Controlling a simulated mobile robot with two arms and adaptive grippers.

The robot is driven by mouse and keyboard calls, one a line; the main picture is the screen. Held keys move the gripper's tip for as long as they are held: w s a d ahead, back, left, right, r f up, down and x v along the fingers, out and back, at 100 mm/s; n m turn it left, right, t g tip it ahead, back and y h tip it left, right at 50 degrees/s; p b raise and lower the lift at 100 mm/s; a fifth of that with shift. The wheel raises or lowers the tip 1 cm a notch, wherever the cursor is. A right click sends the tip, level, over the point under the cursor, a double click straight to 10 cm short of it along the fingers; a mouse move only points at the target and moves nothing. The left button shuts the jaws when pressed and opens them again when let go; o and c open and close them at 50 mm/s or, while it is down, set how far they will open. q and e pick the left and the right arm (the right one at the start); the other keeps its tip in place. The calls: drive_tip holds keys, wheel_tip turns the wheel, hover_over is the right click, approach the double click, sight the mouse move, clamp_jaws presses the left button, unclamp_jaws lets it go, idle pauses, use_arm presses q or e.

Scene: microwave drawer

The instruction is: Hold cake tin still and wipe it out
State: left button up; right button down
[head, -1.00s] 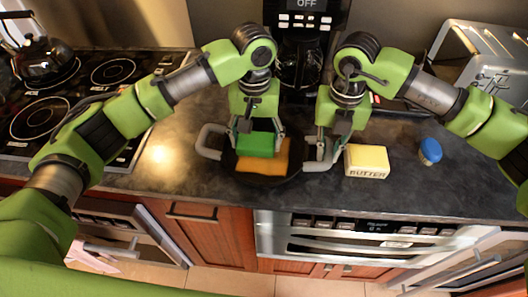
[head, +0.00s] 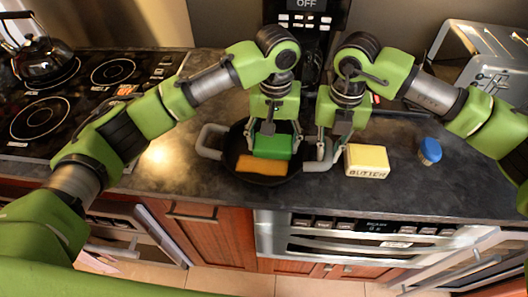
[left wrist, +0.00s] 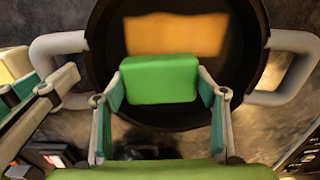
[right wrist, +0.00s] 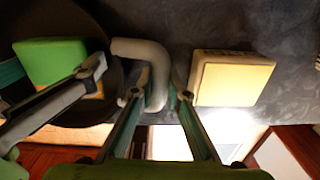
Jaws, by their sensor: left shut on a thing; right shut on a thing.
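The cake tin (head: 229,155) is a dark round pan with grey handles on the counter. It also shows in the left wrist view (left wrist: 97,45). An orange patch (head: 262,167) lies on its floor, nearest the front. My left gripper (head: 271,138) is shut on a green sponge (head: 271,148) inside the tin, behind the patch; whether the sponge touches the floor cannot be told. My right gripper (head: 328,146) is shut on the tin's right handle (right wrist: 158,65). The left handle (head: 207,143) is free.
A butter block (head: 367,160) sits just right of the right handle. A blue-topped object (head: 430,150) stands further right. A stove with a kettle (head: 42,58) is at the left, a toaster (head: 478,60) at back right. The counter's front edge is close in front of the tin.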

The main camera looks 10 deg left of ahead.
sight(256, 140)
use_arm(q)
drive_tip(key=shift+w+a, duration=0.1)
drive_tip(key=shift+a, duration=2.1)
drive_tip(key=shift+d+f, duration=0.1)
drive_tip(key=shift+d, duration=2.3)
drive_tip(key=shift+a+r, duration=0.15)
drive_tip(key=shift+r, duration=0.25)
drive_tip(key=shift+s, duration=0.2)
drive_tip(key=shift+s+a, duration=0.1)
drive_tip(key=shift+s, duration=1.2)
drive_tip(key=shift+f, duration=0.35)
